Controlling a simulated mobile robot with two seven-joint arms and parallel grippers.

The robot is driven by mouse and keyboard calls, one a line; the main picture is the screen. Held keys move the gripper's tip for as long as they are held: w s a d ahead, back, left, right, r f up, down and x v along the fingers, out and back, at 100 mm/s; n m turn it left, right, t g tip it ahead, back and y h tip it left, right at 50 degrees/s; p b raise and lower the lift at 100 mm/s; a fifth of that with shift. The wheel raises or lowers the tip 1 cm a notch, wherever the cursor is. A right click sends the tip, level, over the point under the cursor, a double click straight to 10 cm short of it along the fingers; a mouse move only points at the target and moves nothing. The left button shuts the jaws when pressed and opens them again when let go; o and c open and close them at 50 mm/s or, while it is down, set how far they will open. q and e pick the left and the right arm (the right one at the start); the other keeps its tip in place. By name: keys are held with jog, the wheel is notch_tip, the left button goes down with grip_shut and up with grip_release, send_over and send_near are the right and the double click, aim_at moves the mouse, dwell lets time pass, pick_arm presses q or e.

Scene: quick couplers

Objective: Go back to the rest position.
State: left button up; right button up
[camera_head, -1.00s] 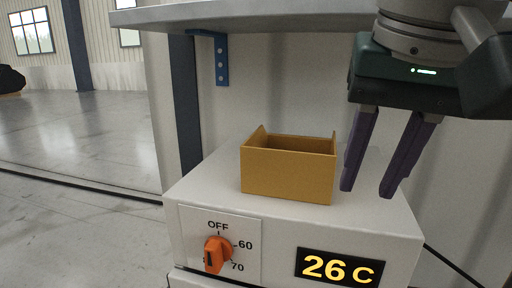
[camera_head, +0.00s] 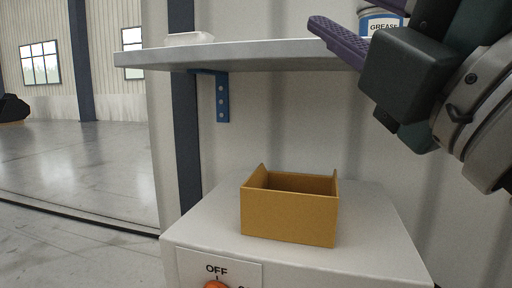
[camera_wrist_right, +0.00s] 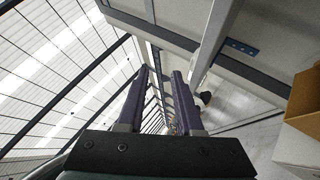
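My right gripper (camera_head: 318,27) is at the upper right of the head view, with its purple fingers pointing left in front of the shelf. In the right wrist view (camera_wrist_right: 160,74) the two fingers stand apart with nothing held between them, so it is open and empty. My left gripper is in neither view.
An open ochre box (camera_head: 288,217) stands on the white machine (camera_head: 375,250), below and left of the gripper. A grey shelf (camera_head: 240,56) on a blue bracket (camera_head: 222,97) carries a grease tub (camera_head: 380,22) and a white item (camera_head: 189,38). Open floor lies left.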

jog(key=s+d+f+m+g+h, duration=0.1)
jog(key=d+f+m+g+h, duration=0.4)
jog(key=f+m, duration=0.4)
jog(key=d+f+m+g+h, duration=0.2)
jog(key=d+f+m+h, duration=0.45)
jog(key=f, duration=0.35)
jog(key=s+f+m+g+y, duration=0.2)
jog(key=s+f+m+g, duration=0.8)
jog(key=s+f, duration=0.8)
notch_tip(320, 180, up, 24)
jog(key=s+n+g+p, duration=0.1)
jog(key=n+p, duration=0.1)
jog(key=p, duration=1.9)
jog(key=shift+d+p, duration=0.3)
jog(key=shift+p, duration=0.05)
jog(key=shift+f, duration=0.1)
